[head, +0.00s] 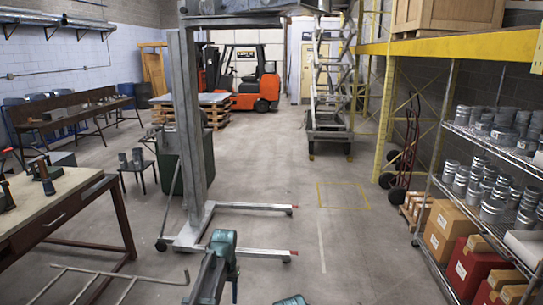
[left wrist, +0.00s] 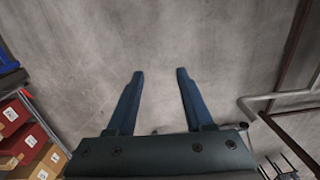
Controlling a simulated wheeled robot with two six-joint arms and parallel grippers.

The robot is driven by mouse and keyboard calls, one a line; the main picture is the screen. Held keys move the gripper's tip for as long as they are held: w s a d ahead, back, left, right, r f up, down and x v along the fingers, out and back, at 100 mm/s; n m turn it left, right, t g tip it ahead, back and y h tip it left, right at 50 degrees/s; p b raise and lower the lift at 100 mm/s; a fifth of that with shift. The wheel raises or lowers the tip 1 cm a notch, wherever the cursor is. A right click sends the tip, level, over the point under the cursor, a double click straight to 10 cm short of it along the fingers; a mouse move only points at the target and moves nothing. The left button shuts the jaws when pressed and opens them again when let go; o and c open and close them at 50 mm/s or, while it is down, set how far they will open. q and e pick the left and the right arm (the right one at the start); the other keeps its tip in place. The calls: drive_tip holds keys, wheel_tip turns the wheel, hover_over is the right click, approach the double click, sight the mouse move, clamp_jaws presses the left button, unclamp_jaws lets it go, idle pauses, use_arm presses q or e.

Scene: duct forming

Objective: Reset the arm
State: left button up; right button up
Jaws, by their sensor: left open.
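My left gripper (left wrist: 160,74) shows clearly in the left wrist view. Its two blue fingers are spread apart, with nothing between them. Bare grey concrete floor lies behind the fingertips. In the head view, parts of my own arms show at the bottom middle; the fingers cannot be made out there. My right gripper cannot be made out in either view.
A grey lift frame (head: 185,130) stands just ahead, its legs along the floor. A workbench (head: 60,205) is at left. Metal shelving (head: 446,205) with duct fittings and boxes is at right. An orange forklift (head: 262,88) is far back. Floor right of the lift is open.

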use_arm(q)
drive_tip(key=s+d+f+m+b, duration=0.1)
drive_tip(key=s+d, duration=0.3)
drive_tip(key=s, duration=0.7)
drive_tip(key=s+d+f+m+b, duration=0.1)
drive_tip(key=s+d, duration=0.4)
drive_tip(key=s, duration=0.7)
wheel_tip(320, 180, down, 2)
drive_tip(key=shift+s+m+y+b, duration=0.3)
drive_tip(key=shift+m+b, duration=0.1)
drive_tip(key=shift+b, duration=0.2)
drive_tip(key=shift+d, duration=0.1)
